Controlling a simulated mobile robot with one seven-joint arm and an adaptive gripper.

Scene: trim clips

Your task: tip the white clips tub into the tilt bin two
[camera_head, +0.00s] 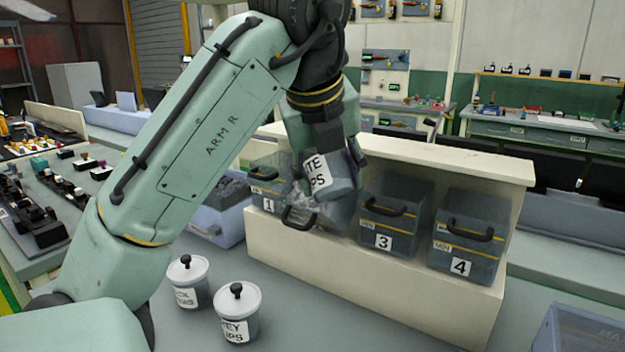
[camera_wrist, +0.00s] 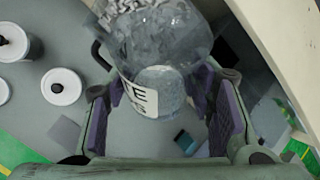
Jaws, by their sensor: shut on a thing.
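The white clips tub (camera_head: 343,178) is grey and translucent, with a partly visible label ending in "TE" and "PS". My gripper (camera_head: 325,148) is shut on it and holds it strongly tilted above bin two (camera_head: 335,222). Bin two appears tipped forward, its handle lower and further out than its neighbours'. Its number is hidden. Pale clips show around the tub's lower left end, over the bin; I cannot tell how many are inside. In the wrist view the tub (camera_wrist: 165,45) sits between the purple finger pads of my gripper (camera_wrist: 165,110), with pale clips at its mouth.
Bin one (camera_head: 268,200), bin three (camera_head: 383,240) and bin four (camera_head: 462,255) flank it in the cream rack (camera_head: 290,250). Two lidded tubs, one labelled "EY" (camera_head: 238,312) and one behind it (camera_head: 188,280), stand on the grey bench. A blue container (camera_head: 218,220) is left of the rack.

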